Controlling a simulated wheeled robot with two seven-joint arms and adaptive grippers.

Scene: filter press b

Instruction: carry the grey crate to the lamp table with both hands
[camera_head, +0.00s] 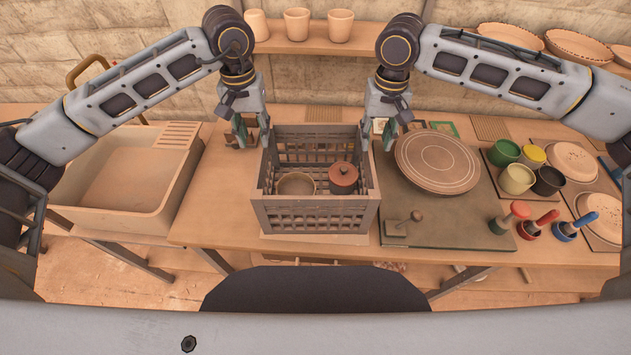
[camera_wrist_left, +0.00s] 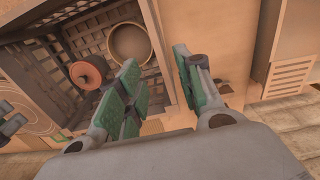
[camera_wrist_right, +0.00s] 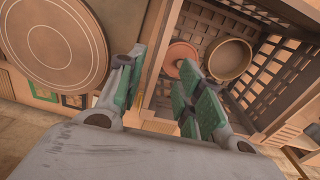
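The grey crate (camera_head: 315,218) stands upright on the wooden workbench, with slatted walls. Inside are a tan bowl (camera_head: 297,184) and a reddish-brown lidded pot (camera_head: 343,178). My left gripper (camera_head: 252,138) is at the crate's left wall. In the left wrist view its green-padded fingers (camera_wrist_left: 160,85) are spread, one over the inside and one outside the wall. My right gripper (camera_head: 377,138) is at the right wall. In the right wrist view its fingers (camera_wrist_right: 160,90) are likewise apart, astride the wall. I cannot tell whether any pad touches it. No lamp is visible.
A tan sink (camera_head: 115,180) lies left of the crate. Right of it are a round board (camera_head: 437,161), a stamp-like tool (camera_head: 403,226), several cups (camera_head: 517,179) and colored-handled tools (camera_head: 541,223). A shelf (camera_head: 310,40) with cups hangs behind. The bench's front edge is close.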

